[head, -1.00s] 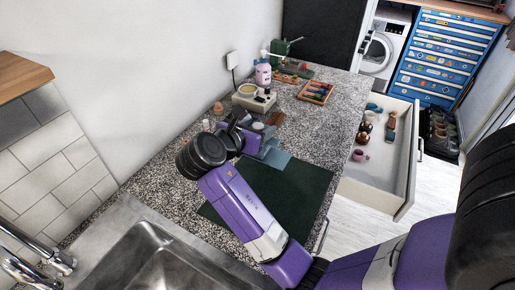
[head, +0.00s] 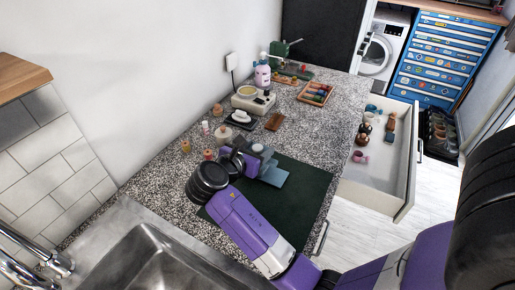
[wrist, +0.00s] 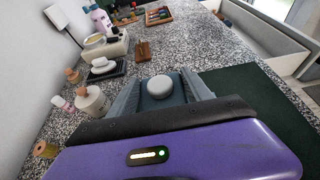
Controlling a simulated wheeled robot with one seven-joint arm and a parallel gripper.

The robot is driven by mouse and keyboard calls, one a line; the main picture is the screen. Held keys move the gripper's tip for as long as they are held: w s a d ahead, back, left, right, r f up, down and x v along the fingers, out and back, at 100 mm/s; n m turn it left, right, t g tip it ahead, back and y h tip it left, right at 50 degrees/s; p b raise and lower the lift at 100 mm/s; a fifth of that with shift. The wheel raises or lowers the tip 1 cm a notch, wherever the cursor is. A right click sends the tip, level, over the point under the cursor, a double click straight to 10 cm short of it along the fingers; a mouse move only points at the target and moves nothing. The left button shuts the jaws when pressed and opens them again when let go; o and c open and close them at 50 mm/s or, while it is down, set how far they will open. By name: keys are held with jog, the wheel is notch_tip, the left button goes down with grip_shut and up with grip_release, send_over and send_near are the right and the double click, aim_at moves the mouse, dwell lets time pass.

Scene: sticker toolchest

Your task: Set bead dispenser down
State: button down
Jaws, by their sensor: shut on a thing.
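My gripper (head: 270,170) is low over the counter, at the back edge of the dark green mat (head: 302,195). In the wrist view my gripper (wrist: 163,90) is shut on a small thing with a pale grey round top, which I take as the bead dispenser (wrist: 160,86). The round top stands between the two blue-grey fingers. Its lower part is hidden by the fingers and wrist. I cannot tell whether its base touches the mat or counter.
Small jars and bottles (wrist: 91,100) stand to the left by the wall. Beyond are a soap dish (wrist: 104,66), a brown wooden block (wrist: 143,51) and a cream-coloured device (head: 253,100). The sink (head: 155,262) is in front. An open drawer (head: 407,165) is at right. The mat's right part is clear.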

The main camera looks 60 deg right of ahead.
jog(key=shift+c, duration=2.2)
grip_release()
jog(key=shift+a+r, duration=0.1)
jog(key=v, duration=1.1)
jog(key=shift+a+b, duration=0.35)
jog(key=shift+a, duration=0.05)
jog(key=shift+r, duration=0.1)
